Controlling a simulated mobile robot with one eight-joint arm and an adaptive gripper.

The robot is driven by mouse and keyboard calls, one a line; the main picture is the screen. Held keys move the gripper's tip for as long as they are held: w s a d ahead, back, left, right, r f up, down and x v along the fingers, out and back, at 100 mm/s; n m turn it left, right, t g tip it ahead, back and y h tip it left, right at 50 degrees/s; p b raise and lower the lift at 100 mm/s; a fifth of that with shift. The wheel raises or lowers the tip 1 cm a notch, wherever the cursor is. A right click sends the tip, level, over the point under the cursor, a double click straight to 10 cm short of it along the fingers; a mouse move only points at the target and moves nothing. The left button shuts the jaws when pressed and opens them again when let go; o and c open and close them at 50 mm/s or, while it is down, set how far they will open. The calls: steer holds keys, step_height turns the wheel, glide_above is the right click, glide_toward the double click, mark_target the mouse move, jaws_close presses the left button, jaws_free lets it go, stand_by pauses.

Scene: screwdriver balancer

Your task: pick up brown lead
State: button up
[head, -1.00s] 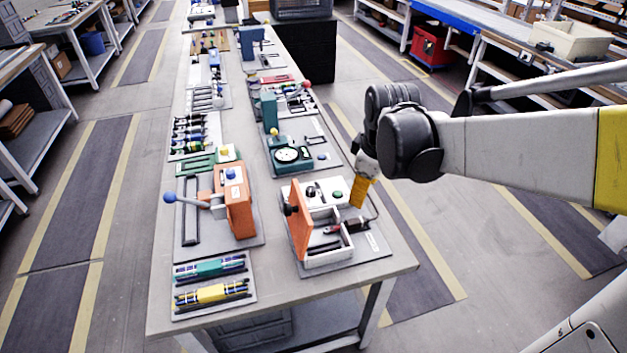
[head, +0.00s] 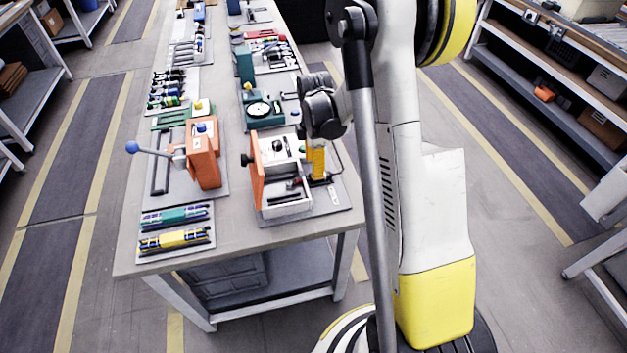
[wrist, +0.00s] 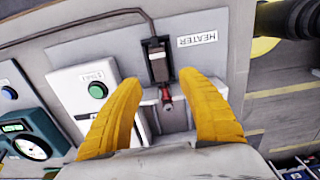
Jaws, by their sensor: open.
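In the wrist view a dark plug-like block with a brown patch (wrist: 157,60) sits beside a label reading HEATER (wrist: 197,40). A thin brown lead (wrist: 100,20) runs from the block and curves off to the left. A small red-tipped piece (wrist: 167,100) lies below the block, near a white box edge. My gripper (wrist: 160,80) is open and empty, its yellow fingers on either side of the block's lower end. Whether they touch anything cannot be told. In the head view my gripper (head: 318,165) points down at the right side of the white open box (head: 285,212), hiding part of it.
An orange upright panel (head: 256,182) stands at the box's left side. A green station with a dial (head: 262,115) is behind it. An orange lever press (head: 203,155) and tool trays stand to the left. The table's right edge is close to my arm.

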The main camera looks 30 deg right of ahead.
mark_target(307, 179)
step_height(307, 179, down, 5)
steer(key=shift+f+b, duration=0.1)
steer(key=shift+b, duration=1.1)
steer(key=shift+s, duration=0.1)
jaws_close()
steer(key=shift+r, duration=0.25)
